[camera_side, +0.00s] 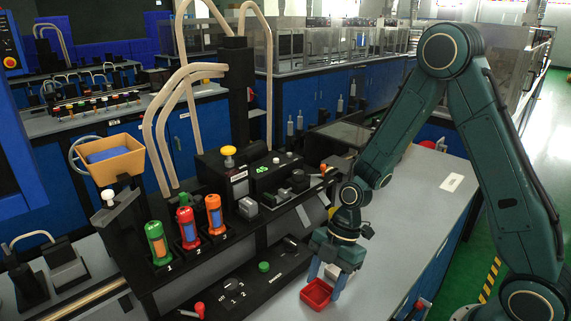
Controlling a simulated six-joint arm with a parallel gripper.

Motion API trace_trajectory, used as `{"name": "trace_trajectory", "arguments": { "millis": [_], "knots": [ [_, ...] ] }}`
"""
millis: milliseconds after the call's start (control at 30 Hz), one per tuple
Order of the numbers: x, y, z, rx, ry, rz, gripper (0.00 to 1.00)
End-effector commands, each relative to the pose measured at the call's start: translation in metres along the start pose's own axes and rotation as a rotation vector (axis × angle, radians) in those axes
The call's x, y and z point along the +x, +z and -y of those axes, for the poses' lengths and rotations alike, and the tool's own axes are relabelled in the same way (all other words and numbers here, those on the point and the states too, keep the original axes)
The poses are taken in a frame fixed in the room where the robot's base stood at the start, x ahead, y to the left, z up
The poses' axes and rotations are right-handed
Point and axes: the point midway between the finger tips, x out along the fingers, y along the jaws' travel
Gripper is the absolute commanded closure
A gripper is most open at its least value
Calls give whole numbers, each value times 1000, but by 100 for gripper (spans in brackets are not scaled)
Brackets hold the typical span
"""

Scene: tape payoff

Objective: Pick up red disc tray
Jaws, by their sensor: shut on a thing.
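The red disc tray (317,294) is a small, square, open red box at the lower middle of the side view, over the grey bench top. My gripper (325,281) points down at it from above, with one finger on each side of the tray, shut on it. I cannot tell whether the tray rests on the bench or is slightly raised. Part of the tray's far side is hidden by my gripper. No disc can be made out inside the tray.
A black machine with green, red and orange numbered canisters (188,228) stands left of the tray. A control panel (247,285) with knobs is close by. A small whitish block (333,272) sits just behind the tray.

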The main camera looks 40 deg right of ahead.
Motion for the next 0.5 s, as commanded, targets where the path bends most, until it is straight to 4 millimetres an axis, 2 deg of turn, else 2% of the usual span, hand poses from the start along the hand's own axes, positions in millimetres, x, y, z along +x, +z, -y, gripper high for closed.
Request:
{"name": "trace_trajectory", "arguments": {
  "millis": [267, 500],
  "knots": [
    [-3, -1, 0, -1, 1, 0, 72],
    [-17, -7, -1, -1, 3, 0, 72]
  ]
}}
